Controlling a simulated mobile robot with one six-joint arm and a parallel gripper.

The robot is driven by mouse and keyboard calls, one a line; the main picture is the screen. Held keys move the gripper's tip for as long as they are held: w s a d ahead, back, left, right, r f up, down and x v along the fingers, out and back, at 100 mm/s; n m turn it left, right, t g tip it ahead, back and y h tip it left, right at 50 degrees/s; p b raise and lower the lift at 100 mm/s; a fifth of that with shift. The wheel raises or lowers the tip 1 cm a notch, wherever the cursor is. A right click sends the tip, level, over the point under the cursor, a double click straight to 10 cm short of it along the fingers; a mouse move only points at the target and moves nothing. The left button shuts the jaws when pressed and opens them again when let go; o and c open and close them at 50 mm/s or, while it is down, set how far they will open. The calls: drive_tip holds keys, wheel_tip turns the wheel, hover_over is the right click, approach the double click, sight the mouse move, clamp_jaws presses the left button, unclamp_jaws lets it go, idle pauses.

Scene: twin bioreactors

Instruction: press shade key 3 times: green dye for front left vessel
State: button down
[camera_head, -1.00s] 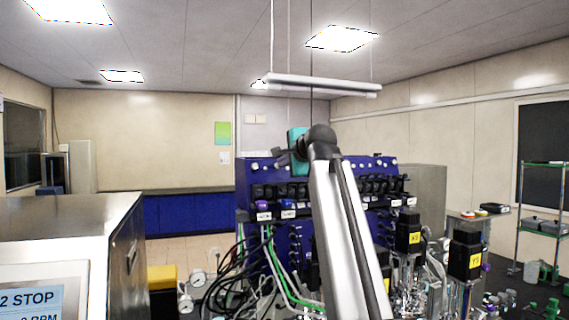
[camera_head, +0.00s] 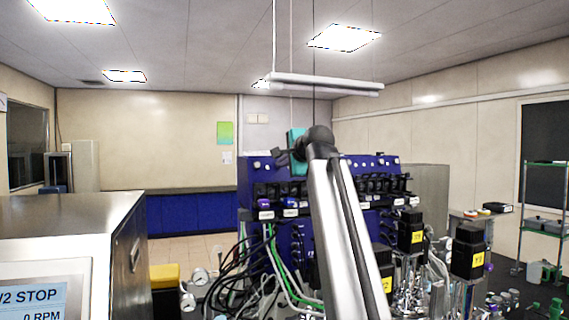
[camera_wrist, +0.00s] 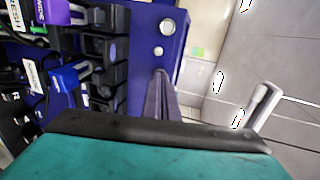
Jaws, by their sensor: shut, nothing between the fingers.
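My gripper (camera_wrist: 160,78) is shut and empty in the wrist view, its dark fingers pointing at the blue cabinet face (camera_wrist: 145,92). Two round pale knobs (camera_wrist: 165,27) sit on that face beyond the fingertips; I cannot tell whether the fingers touch anything. In the head view my gripper (camera_head: 280,157) is small, at the upper front of the blue cabinet (camera_head: 250,190). Vessel tops with black motors (camera_head: 411,232) and yellow tags stand at the lower right. The vessel glass is mostly cut off or hidden by my arm. I cannot make out a shade key or green dye.
Black pump heads (camera_wrist: 103,50) with a purple clip (camera_wrist: 62,12) and a blue clip (camera_wrist: 68,77) line the cabinet beside the fingers. Cables and green tubes (camera_head: 275,265) hang below. A steel unit with a "STOP" screen (camera_head: 35,300) stands at the left.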

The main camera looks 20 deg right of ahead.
drive_tip(key=shift+w+f, duration=0.1)
drive_tip(key=shift+w, duration=0.15)
idle(0.3)
drive_tip(key=shift+p+v, duration=0.4)
drive_tip(key=shift+v, duration=1)
drive_tip(key=shift+b+x, duration=0.3)
drive_tip(key=shift+x, duration=1.1)
idle(0.3)
drive_tip(key=shift+p+v, duration=0.45)
drive_tip(key=shift+v, duration=0.95)
drive_tip(key=shift+s, duration=0.1)
drive_tip(key=shift+p+v, duration=0.6)
drive_tip(key=shift+v, duration=2.3)
